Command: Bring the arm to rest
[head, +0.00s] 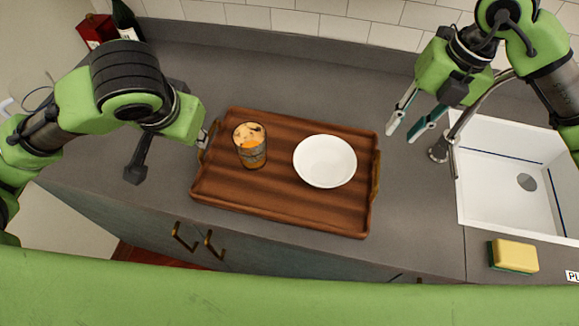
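My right gripper (408,134) is above the counter to the right of the tray. Its two fingers are apart, with nothing between them. My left arm comes in from the left, and its green gripper body (181,118) is at the tray's left end. The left fingers are mostly hidden, so I cannot tell whether they are open or touch the tray. The brown wooden tray (275,206) lies flat on the counter.
A white sink (477,190) with a curved metal faucet (438,151) is at right, close to the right gripper. A yellow-green sponge (514,256) lies in front of it. A dark bottle (125,20) and a red box (95,31) stand at back left. Grey counter (300,65) behind the tray is clear.

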